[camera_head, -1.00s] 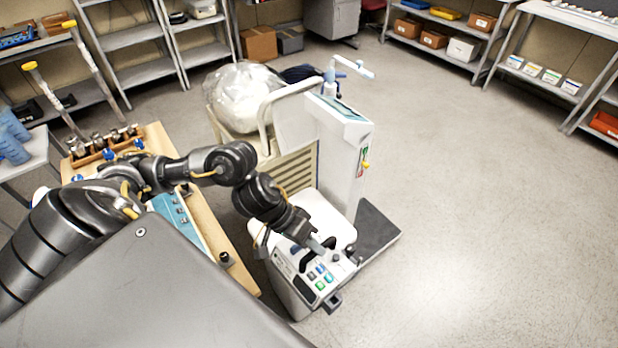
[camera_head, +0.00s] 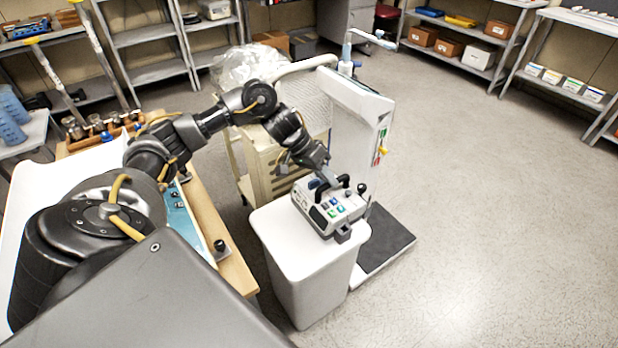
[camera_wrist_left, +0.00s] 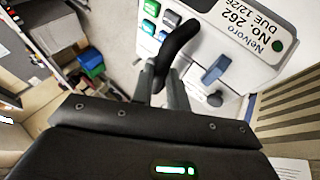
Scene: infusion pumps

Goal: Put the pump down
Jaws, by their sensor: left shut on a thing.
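The pump (camera_head: 330,207) is a white box with coloured buttons, a black handle and a dark clamp at its front. In the head view it is over the right part of the white top of a bin-like stand (camera_head: 290,246). I cannot tell whether its base touches that top. My left gripper (camera_head: 328,180) comes down from behind and is shut on the pump's black handle. In the left wrist view the two fingers close on the black handle (camera_wrist_left: 178,48), and the pump's labelled face (camera_wrist_left: 245,40) fills the upper right. My right gripper is not in view.
A white scale-like column (camera_head: 355,125) with a dark floor plate (camera_head: 388,240) stands just right of the stand. A beige cart (camera_head: 262,165) is behind it. A wooden-edged table (camera_head: 225,255) is at left. Open floor lies to the right.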

